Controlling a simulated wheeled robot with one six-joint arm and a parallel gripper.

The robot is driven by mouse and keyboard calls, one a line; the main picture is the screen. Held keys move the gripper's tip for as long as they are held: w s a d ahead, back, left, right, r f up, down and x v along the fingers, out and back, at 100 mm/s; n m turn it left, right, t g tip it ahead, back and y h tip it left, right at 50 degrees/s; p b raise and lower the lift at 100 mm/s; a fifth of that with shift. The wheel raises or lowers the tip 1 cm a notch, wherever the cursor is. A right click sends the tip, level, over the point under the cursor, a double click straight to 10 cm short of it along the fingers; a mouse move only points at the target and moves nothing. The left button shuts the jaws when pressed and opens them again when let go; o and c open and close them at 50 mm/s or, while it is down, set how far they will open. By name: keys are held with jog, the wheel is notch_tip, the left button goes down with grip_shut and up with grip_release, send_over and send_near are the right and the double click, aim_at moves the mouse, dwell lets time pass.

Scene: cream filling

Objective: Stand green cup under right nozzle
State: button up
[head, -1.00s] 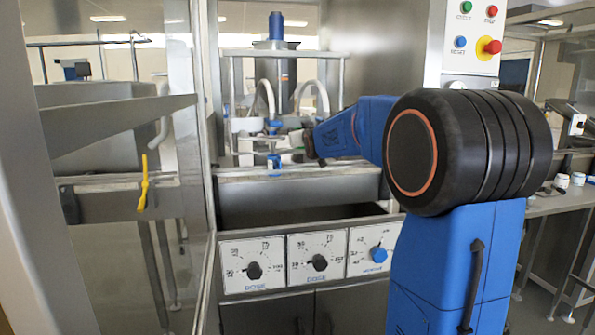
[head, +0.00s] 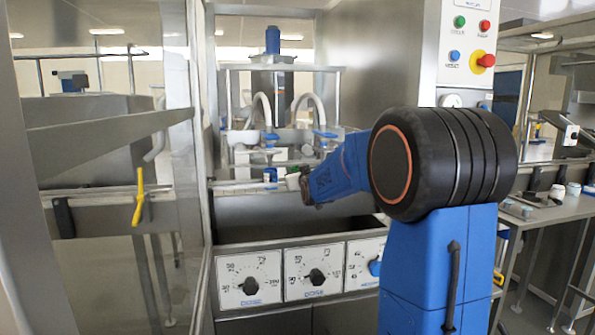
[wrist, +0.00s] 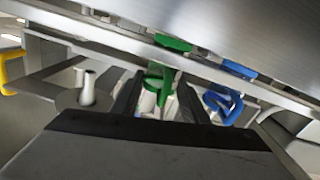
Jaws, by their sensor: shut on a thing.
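My gripper (head: 303,187) is in front of the filling machine, low and just right of the middle of its nozzle area. In the wrist view, my gripper (wrist: 158,95) is shut on the green cup (wrist: 157,80), which shows as a green piece between the dark fingers. In the head view a small pale piece shows at the jaws; I cannot tell whether it is the cup. The right nozzle is hard to make out; a white hose (head: 319,108) with a blue fitting (head: 325,135) hangs on the right. A gap to the nozzle cannot be judged.
A left white hose (head: 263,108) hangs beside the other. A steel ledge and trough (head: 250,212) lie below, above dose dials (head: 250,281). A yellow handle (head: 139,197) is at the left. A button panel (head: 468,45) stands at the upper right.

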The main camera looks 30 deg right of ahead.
jog(key=o, duration=1.2)
jog(key=v, duration=1.2)
jog(key=shift+r, duration=0.15)
jog(key=s+a+f+g+y, duration=0.1)
jog(key=s+a+f+g, duration=0.3)
jog(key=s, duration=0.9)
jog(key=s+a+f+g+y, duration=0.2)
jog(key=s+a+f+g, duration=0.2)
jog(key=s+a+f, duration=0.4)
jog(key=s+a+f+g+y, duration=0.2)
jog(key=s+a+f+g, duration=0.2)
jog(key=s, duration=1.6)
notch_tip(320, 180, down, 7)
jog(key=a, duration=0.3)
jog(key=shift+n+g, duration=0.3)
jog(key=shift+n, duration=0.1)
